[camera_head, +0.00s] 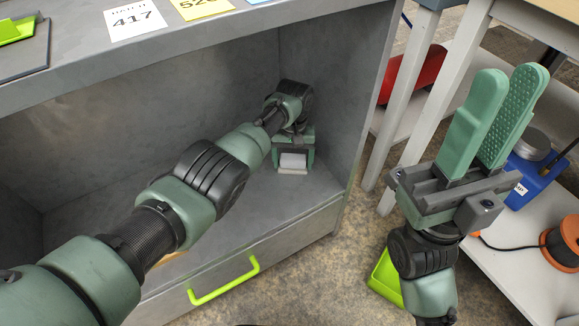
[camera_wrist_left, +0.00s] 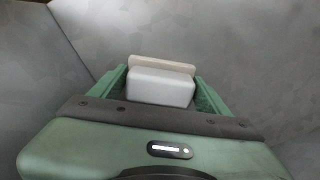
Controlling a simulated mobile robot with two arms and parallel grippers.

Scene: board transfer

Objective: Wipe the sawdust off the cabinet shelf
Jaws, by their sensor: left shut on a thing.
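The grey cabinet shelf (camera_head: 235,212) is an open compartment with a mottled floor and walls. My left arm reaches into it, and my left gripper (camera_head: 293,158) points down near the right wall and back. It is shut on a white block with a beige pad (camera_head: 293,162) beneath, at the shelf floor. In the left wrist view the white block (camera_wrist_left: 160,88) sits between the two green fingers. A small tan patch (camera_head: 167,262) shows beside my arm at the shelf's front; I cannot tell what it is. My right gripper (camera_head: 508,82) is open and empty outside the cabinet.
The cabinet's top (camera_head: 235,28) bears paper labels and green items. A drawer with a lime handle (camera_head: 224,281) is below. A green bin (camera_head: 385,280) stands on the floor. At right, a white table leg (camera_head: 432,100), a blue box (camera_head: 528,178) and an orange spool (camera_head: 562,243).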

